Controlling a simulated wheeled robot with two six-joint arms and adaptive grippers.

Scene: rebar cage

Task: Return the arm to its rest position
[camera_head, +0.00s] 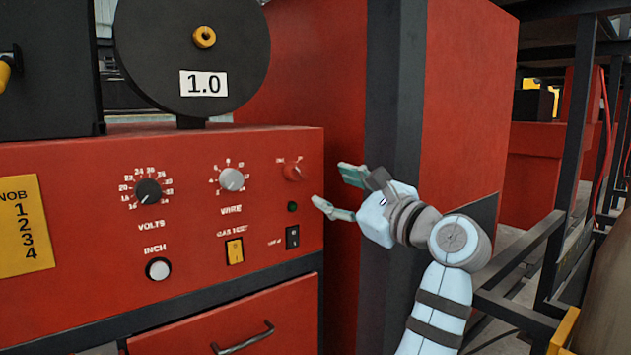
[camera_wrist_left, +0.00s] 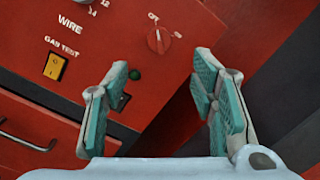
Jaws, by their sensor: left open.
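My left gripper (camera_head: 337,190) is open and empty in front of the red machine panel (camera_head: 100,225), at the panel's right end. Its arm comes up from the lower right of the head view. In the left wrist view the two green-padded fingers (camera_wrist_left: 162,72) are spread wide with nothing between them. Beyond the fingertips is a red rotary knob (camera_head: 292,170), also seen in the left wrist view (camera_wrist_left: 158,40). The fingers look apart from the knob, though the exact gap is hard to tell. My right gripper is not in view.
The panel also has a volts knob (camera_head: 149,192), a wire knob (camera_head: 232,180), a yellow switch (camera_head: 235,251) and a black switch (camera_head: 293,237). A drawer handle (camera_head: 243,338) sticks out below. Dark metal framing (camera_head: 535,265) stands at the right, close to my arm.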

